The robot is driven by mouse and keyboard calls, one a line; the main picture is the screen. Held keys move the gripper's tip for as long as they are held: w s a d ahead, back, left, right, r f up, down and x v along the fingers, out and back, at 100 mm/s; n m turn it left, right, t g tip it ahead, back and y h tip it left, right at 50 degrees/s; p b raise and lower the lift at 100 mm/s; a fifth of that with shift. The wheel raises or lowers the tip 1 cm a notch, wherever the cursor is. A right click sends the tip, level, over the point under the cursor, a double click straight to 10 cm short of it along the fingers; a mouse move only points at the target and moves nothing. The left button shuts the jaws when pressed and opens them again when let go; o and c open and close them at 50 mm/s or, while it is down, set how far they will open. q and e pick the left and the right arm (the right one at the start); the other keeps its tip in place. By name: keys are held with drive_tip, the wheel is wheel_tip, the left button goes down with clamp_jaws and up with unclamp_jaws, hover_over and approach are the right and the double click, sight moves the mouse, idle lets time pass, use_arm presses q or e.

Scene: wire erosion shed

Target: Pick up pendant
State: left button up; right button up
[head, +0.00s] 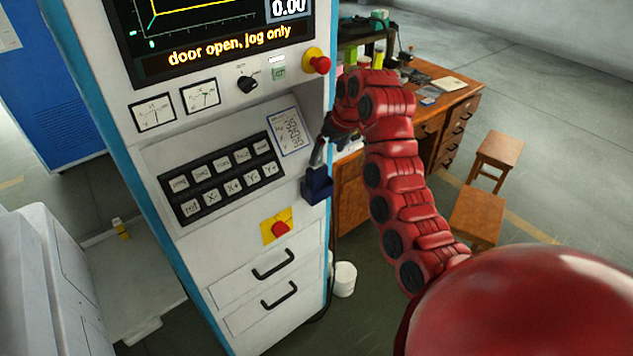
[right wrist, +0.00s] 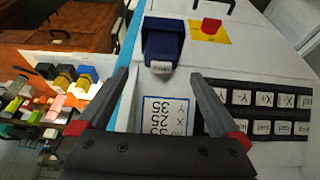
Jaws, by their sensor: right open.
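A dark blue box-shaped piece (head: 317,187) is mounted at the right front edge of the machine's control cabinet. It also shows in the right wrist view (right wrist: 164,36), with a small white label at its near end. I cannot tell whether it is the pendant itself or a holder with the pendant in it. My right gripper (head: 317,158) is just above it in the head view, partly hidden by its own arm. In the right wrist view the two fingers (right wrist: 160,76) are spread apart and empty, with the blue piece just beyond their tips. My left gripper is not in view.
The control cabinet's panel carries a button keypad (head: 222,180), a printed label card (head: 289,131) and red stop knobs (head: 316,61). A cluttered wooden desk (head: 455,105) and stools (head: 478,215) stand behind at right. A white bucket (head: 345,279) is on the floor.

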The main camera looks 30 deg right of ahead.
sight(319, 167)
drive_tip(key=p+x, duration=0.1)
drive_tip(key=x, duration=0.4)
drive_tip(key=shift+f, duration=0.15)
drive_tip(key=p+x, duration=0.4)
drive_tip(key=shift+w+a, duration=0.2)
drive_tip(key=shift+w+f, duration=0.2)
drive_tip(key=shift+f, duration=0.35)
drive_tip(key=c, duration=1.5)
drive_tip(key=shift+c, duration=0.2)
